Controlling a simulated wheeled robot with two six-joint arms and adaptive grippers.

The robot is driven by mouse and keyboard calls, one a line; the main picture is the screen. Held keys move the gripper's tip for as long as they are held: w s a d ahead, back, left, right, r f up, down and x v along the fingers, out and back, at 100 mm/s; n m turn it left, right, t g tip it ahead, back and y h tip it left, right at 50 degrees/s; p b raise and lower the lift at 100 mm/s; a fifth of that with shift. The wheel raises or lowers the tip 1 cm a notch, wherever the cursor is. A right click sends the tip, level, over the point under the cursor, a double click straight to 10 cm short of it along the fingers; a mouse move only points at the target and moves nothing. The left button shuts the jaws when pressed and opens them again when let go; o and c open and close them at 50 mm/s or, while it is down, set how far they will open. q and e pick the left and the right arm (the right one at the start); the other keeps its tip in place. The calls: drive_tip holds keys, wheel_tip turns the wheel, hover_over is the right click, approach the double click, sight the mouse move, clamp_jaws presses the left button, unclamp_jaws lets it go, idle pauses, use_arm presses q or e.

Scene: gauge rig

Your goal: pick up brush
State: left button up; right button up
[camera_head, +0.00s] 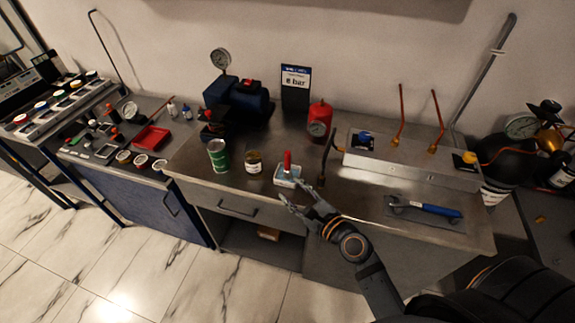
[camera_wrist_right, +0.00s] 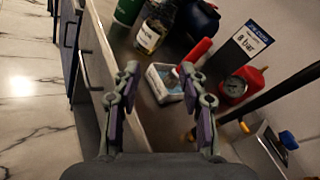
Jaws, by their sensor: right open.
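The brush appears to be the red-handled item (camera_head: 287,157) standing upright in a small white tray (camera_head: 297,183) near the bench's front edge. In the right wrist view, its red handle (camera_wrist_right: 198,50) leans up and right from the tray (camera_wrist_right: 155,86), and its lower end is dark. My right gripper (camera_head: 291,196) is open and empty, just in front of the tray. In the right wrist view its fingers (camera_wrist_right: 160,78) are spread, with the tray and handle beyond and between them or near the right finger. My left gripper is not in view.
An amber jar (camera_head: 253,163) and a green can (camera_head: 218,156) stand left of the tray. A dark rod (camera_head: 328,150) rises just right of it, near a red gauge unit (camera_head: 319,120). A blue-handled wrench (camera_head: 428,209) lies on a mat at the right.

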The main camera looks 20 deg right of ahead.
sight(289, 157)
drive_tip(key=w+r+m, duration=0.1)
drive_tip(key=w+m, duration=0.1)
drive_tip(key=w+d+r+m+t+h+p, duration=0.1)
drive_tip(key=w+m, duration=0.1)
drive_tip(key=m, duration=0.1)
drive_tip(key=w+d+r+m+t+h, duration=0.1)
drive_tip(key=w+m, duration=0.1)
drive_tip(key=m, duration=0.1)
drive_tip(key=shift+w+d+p, duration=0.1)
drive_tip(key=shift+d+p, duration=0.1)
drive_tip(key=shift+p, duration=0.15)
drive_tip(key=x, duration=0.5)
drive_tip(key=shift+w+d+f, duration=0.15)
drive_tip(key=shift+w+f, duration=0.05)
drive_tip(key=shift+w, duration=0.2)
drive_tip(key=shift+s+r, duration=0.1)
drive_tip(key=shift+s, duration=0.1)
drive_tip(key=shift+c, duration=1.1)
clamp_jaws()
